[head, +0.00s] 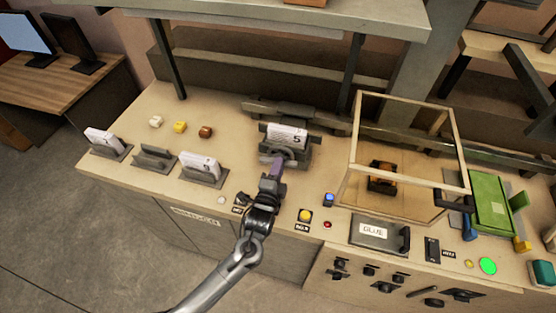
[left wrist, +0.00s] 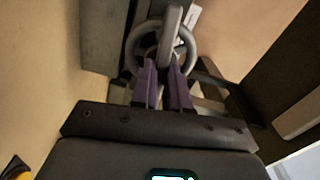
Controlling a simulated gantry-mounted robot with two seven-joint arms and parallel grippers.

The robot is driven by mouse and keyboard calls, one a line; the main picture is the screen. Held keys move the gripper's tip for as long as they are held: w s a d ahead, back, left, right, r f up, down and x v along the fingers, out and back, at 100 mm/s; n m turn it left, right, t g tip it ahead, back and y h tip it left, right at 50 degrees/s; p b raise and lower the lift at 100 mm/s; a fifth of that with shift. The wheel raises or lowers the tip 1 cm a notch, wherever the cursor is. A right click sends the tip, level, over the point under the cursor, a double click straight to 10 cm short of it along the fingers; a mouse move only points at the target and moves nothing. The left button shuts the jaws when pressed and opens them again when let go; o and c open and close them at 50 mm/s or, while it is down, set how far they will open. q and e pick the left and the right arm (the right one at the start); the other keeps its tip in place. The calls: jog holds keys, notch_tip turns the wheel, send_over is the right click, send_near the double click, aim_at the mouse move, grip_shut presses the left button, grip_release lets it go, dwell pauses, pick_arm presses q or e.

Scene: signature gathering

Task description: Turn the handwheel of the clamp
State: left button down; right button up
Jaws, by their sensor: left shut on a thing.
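The clamp (head: 297,155) is a dark grey device on the workbench, with a white card or paper stack (head: 287,134) marked "S" standing upright in it. Its grey round handwheel (left wrist: 133,48) shows in the left wrist view, right ahead of the fingers. My left gripper (head: 277,162) reaches the front of the clamp. In the left wrist view, its purple fingers (left wrist: 165,66) are shut on part of the handwheel. In the head view the arm and fingers hide most of the wheel. My right gripper is not in view.
A glass-sided frame box (head: 408,98) stands right of the clamp. A "GLUE" box (head: 379,234), yellow button (head: 305,215) and green press (head: 490,205) are along the front and right. White card holders (head: 203,168) and small stamps (head: 180,127) sit left.

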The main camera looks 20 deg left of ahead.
pick_arm(q)
jog(key=shift+a+f+m+p, duration=0.1)
jog(key=shift+m+p, duration=1.7)
jog(key=shift+m, duration=0.6)
jog(key=shift+f+m+p, duration=0.1)
jog(key=shift+m+p, duration=1.65)
jog(key=shift+m, duration=0.65)
jog(key=shift+f, duration=0.1)
jog(key=c, duration=1.1)
grip_release()
jog(key=shift+s, duration=0.1)
